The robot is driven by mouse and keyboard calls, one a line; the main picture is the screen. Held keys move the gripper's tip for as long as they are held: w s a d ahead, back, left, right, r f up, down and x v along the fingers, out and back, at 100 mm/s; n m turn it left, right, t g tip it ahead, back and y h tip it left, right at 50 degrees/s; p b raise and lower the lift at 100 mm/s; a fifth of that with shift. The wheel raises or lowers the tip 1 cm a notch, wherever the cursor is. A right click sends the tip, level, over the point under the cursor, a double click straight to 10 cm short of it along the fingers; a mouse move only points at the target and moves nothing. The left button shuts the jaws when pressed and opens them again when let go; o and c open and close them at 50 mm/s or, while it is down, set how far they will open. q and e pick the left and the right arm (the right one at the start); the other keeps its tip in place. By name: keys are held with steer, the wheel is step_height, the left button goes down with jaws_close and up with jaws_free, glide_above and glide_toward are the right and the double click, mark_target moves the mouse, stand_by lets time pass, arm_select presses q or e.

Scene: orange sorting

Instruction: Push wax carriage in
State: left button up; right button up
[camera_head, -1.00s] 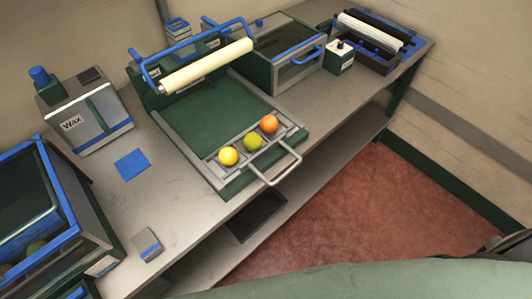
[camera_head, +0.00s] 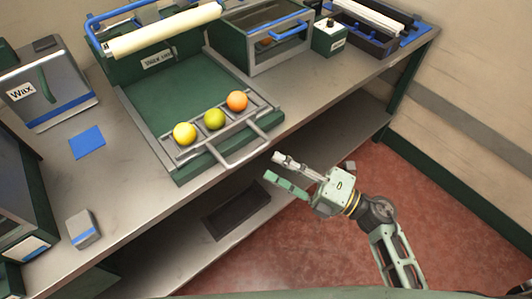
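The wax carriage (camera_head: 185,157) is a grey metal tray at the front end of a green bed (camera_head: 185,92) on the bench. A cream roller (camera_head: 165,29) with a blue frame stands over the back of the bed. My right gripper (camera_head: 279,170) is open and empty, in front of the bench, to the right of the handle and apart from it. My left gripper is not in view.
A grey Wax box (camera_head: 45,88) and a blue square (camera_head: 87,142) are left of the bed. A glass-topped green box (camera_head: 262,42) and a small switch box (camera_head: 329,38) are to the right. A lower shelf (camera_head: 185,240) runs below the bench. Red floor is open at right.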

mark_target(255, 150)
steer(key=p+x, duration=0.1)
steer(key=x, duration=0.6)
steer(key=shift+a, duration=0.2)
steer(key=shift+c, duration=0.4)
jaws_close()
